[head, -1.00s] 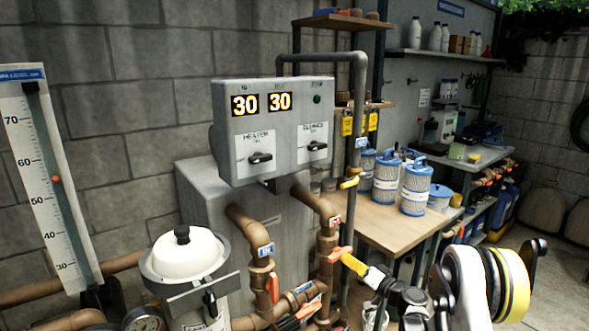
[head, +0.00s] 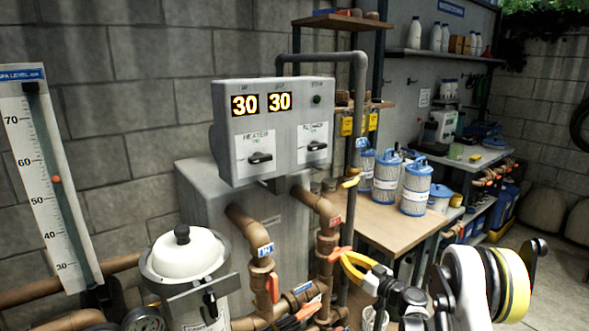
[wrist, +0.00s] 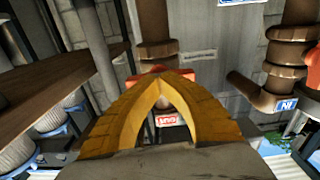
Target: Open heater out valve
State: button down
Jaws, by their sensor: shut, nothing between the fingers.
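The heater out valve has an orange-red handle (head: 338,255) on the brown pipe below a red label (head: 336,222). The handle lies roughly sideways in the head view. In the wrist view, the handle (wrist: 165,74) shows behind the fingertips, and the red OUT label (wrist: 168,120) appears upside down between the fingers. My gripper (head: 346,258) has yellow fingers, shut and empty, with the tips at the handle's right end. In the wrist view, the fingers (wrist: 155,82) meet in an arch and partly cover the handle. I cannot tell whether they touch it.
A grey control box (head: 272,130) showing two 30 readings is above the pipes. A neighbouring pipe carries a blue IN label (head: 265,249). Another red handle (head: 273,289) hangs lower left. A wooden table (head: 385,222) with filter cartridges (head: 416,188) stands behind my gripper.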

jog(key=n, duration=0.9)
jog(key=c, duration=1.3)
grip_release()
jog(key=shift+c, duration=0.2)
jog(key=shift+s+d, duration=0.1)
jog(key=v, duration=0.6)
jog(key=shift+s+d, duration=0.25)
jog(key=shift+s, duration=0.05)
